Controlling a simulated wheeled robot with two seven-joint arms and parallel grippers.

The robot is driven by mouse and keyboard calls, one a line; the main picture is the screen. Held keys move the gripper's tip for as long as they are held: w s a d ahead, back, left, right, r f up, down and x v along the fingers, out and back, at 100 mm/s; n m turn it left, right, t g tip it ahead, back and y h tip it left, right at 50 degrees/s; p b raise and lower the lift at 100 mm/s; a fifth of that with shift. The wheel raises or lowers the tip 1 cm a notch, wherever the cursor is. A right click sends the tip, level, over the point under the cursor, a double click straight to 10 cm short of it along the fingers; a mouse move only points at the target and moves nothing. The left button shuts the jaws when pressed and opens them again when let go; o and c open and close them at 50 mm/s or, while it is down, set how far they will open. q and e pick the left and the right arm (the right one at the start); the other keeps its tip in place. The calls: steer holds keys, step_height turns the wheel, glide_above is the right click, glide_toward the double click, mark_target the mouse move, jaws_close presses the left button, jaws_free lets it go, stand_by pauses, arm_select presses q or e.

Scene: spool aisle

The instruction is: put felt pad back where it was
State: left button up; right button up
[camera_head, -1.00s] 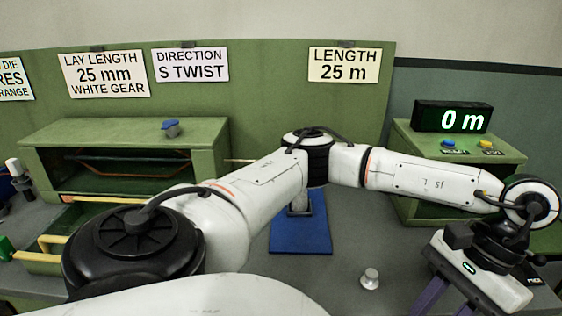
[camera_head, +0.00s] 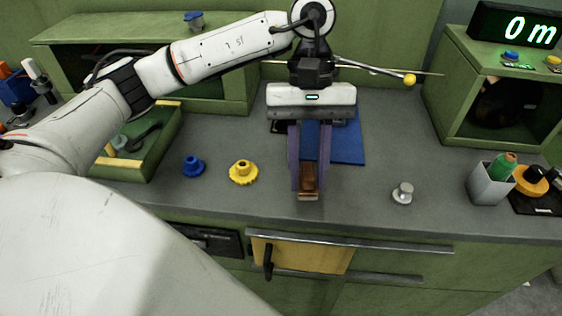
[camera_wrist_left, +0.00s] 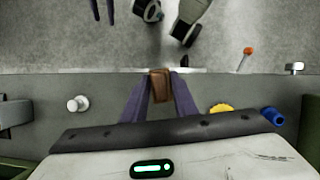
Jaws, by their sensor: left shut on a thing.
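My left gripper (camera_head: 307,190) is shut on a small brown block, which I take to be the felt pad (camera_head: 308,178). It holds the pad between its purple fingers near the front edge of the grey worktop, in front of the blue mat (camera_head: 347,140). In the left wrist view the pad (camera_wrist_left: 160,84) shows between the left fingertips (camera_wrist_left: 160,76), by the worktop's edge with floor beyond. Two dark fingers of my right gripper (camera_wrist_left: 103,8) show apart at the top of that view, with nothing seen between them.
A blue knob (camera_head: 194,166) and yellow gear (camera_head: 243,172) stand left of the gripper. A silver knob (camera_head: 403,193) and grey cup (camera_head: 490,185) stand right. A yellow-tipped rod (camera_head: 409,79) extends behind. A green tray (camera_head: 150,160) is at left. The worktop between gripper and silver knob is clear.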

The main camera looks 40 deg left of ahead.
arm_select(q)
steer(key=w+a+r+n+t+h+b, duration=0.1)
steer(key=w+a+r+n+t+b, duration=0.15)
steer(key=n, duration=0.55)
steer(key=w+a+r+n+t+b, duration=0.1)
steer(key=a+n+t, duration=0.3)
steer(key=n, duration=0.4)
steer(key=shift+g, duration=0.35)
steer(key=f, duration=0.3)
steer(key=f+b, duration=0.1)
steer(key=f, duration=0.1)
steer(key=shift+s+d+f, duration=0.15)
steer(key=shift+s, duration=0.1)
steer(key=shift+f, duration=2.2)
arm_select(e)
steer(key=shift+w+a+f, duration=0.15)
steer(key=shift+a+f, duration=0.05)
steer(key=shift+f, duration=0.35)
steer(key=shift+w+a+f, duration=0.1)
steer(key=shift+a+f, duration=0.15)
steer(key=shift+f, duration=0.35)
steer(key=shift+w+a+f, duration=0.15)
steer(key=shift+a+f, duration=0.05)
steer(key=shift+f, duration=0.35)
arm_select(q)
steer(key=shift+f+b, duration=0.25)
steer(key=shift+b, duration=0.1)
steer(key=o, duration=1)
steer(key=shift+r, duration=0.1)
steer(key=shift+o, duration=0.2)
